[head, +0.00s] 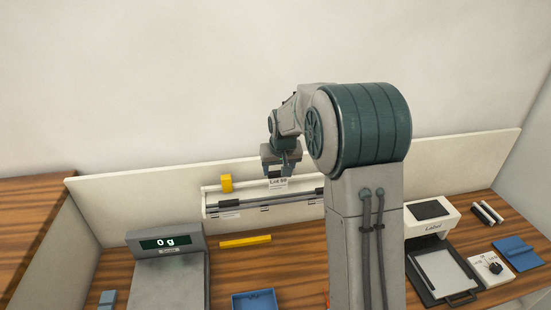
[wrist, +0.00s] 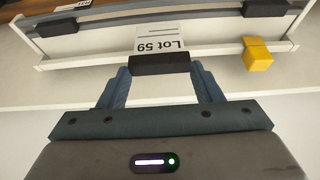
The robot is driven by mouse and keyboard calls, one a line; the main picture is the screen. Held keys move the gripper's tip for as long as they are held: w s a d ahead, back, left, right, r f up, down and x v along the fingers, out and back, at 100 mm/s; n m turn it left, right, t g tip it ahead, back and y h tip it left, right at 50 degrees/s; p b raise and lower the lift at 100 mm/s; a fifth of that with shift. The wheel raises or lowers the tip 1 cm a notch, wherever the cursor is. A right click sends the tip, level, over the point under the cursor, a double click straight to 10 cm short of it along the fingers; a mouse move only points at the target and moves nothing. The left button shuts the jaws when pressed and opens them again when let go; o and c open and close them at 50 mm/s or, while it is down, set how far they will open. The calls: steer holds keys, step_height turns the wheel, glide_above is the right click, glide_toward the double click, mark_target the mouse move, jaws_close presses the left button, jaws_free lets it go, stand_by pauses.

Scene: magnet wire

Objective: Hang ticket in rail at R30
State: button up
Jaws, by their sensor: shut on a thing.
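The ticket (head: 278,183) is a white card reading "Lot 59" with a black strip along its top. It also shows upside down in the wrist view (wrist: 160,43). My gripper (head: 279,172) is shut on the black strip, with one blue finger at each end in the wrist view (wrist: 160,66). The rail (head: 212,211) is a long pale holder with dark bars along the back panel. The ticket hangs in front of the rail's upper edge in the head view; I cannot tell whether they touch. No R30 mark is readable.
A yellow block (head: 226,183) sits on the rail's upper edge, left of my gripper. A scale (head: 166,243) reading 0 g, a yellow bar (head: 245,241) and a blue tray (head: 255,301) are on the bench. A label printer (head: 431,217) stands right. My arm hides the middle.

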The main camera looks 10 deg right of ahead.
step_height(320, 180, down, 9)
steer(key=b, duration=0.5)
stand_by(0.5)
steer(key=shift+f+b, duration=0.15)
steer(key=shift+b, duration=0.2)
stand_by(0.6)
steer(key=o, duration=1)
step_height(320, 180, up, 8)
steer(key=p, duration=0.4)
steer(key=shift+p, duration=0.3)
steer(key=shift+s, duration=0.1)
